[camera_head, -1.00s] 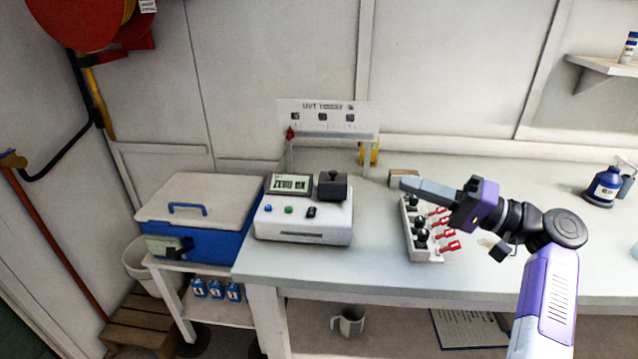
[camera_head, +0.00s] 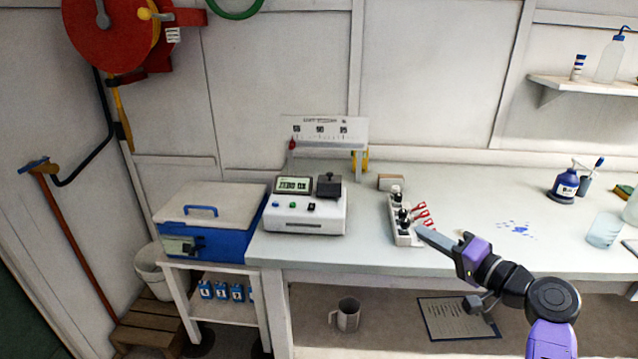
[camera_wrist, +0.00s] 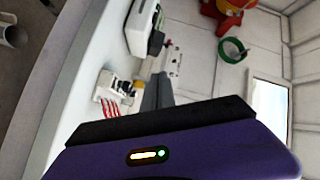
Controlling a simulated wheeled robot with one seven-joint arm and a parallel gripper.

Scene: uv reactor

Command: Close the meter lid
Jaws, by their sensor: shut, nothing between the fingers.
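The meter (camera_head: 303,212) is a white box with a display and coloured buttons, at the left part of the bench in the head view. A black block with a small knob, seemingly its lid (camera_head: 329,187), sits on its top right; I cannot tell whether it is fully closed. The meter also seems to show at the top of the wrist view (camera_wrist: 141,30). My gripper (camera_head: 424,234) is shut and empty, right of the meter and apart from it, by the front of the bench. Its fingers also show in the wrist view (camera_wrist: 157,92).
A rack with black knobs and red tags (camera_head: 403,222) stands between the meter and my gripper. A blue cooler box (camera_head: 207,243) is left of the meter. A gauge panel (camera_head: 325,130) stands behind. A blue bottle (camera_head: 565,187) and beaker (camera_head: 604,230) are at the right.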

